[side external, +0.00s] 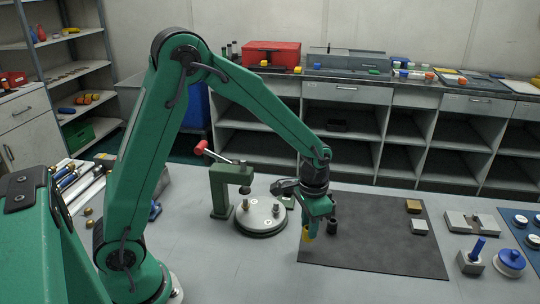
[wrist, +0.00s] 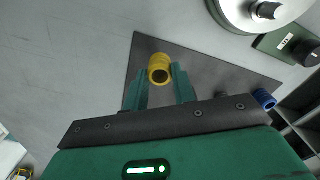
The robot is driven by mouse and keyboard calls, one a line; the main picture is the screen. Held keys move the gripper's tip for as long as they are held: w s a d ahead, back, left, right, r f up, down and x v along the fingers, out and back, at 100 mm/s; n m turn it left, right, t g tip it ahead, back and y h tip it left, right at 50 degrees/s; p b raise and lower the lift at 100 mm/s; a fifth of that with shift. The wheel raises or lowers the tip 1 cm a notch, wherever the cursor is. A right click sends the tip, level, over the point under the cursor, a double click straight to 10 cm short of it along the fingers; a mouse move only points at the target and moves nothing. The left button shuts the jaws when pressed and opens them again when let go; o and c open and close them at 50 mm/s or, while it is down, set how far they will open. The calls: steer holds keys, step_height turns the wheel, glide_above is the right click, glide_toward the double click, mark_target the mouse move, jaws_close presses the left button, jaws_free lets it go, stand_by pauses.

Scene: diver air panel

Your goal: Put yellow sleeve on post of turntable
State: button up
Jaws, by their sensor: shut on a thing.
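The yellow sleeve (wrist: 159,62) is a short hollow cylinder between my fingertips in the wrist view. My gripper (side external: 314,222) is shut on it and holds it over the left edge of the dark mat in the side view, where only a little of the sleeve (side external: 307,236) shows below the fingers. The turntable (side external: 262,220) is a pale round disc with small upright metal pegs, left of my gripper and apart from it. In the wrist view the turntable (wrist: 238,14) is cut off at the top right, with one metal post (wrist: 266,10) showing.
A green press frame with a red-knobbed lever (side external: 218,190) stands close behind and left of the turntable. A dark cylinder (side external: 332,227) stands just right of my gripper. A blue ribbed piece (wrist: 264,98) shows at the right in the wrist view. Much of the mat (side external: 385,250) is bare.

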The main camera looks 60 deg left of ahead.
steer(key=shift+r, duration=0.1)
stand_by(0.3)
steer(key=a+r+n, duration=0.6)
steer(key=a+r, duration=0.3)
steer(key=a, duration=0.4)
steer(key=shift+s+a, duration=0.3)
steer(key=shift+a, duration=0.05)
steer(key=shift+f, duration=0.1)
glide_above(276, 203)
steer(key=shift+f, duration=2.85)
steer(key=shift+f, duration=1.45)
stand_by(1.3)
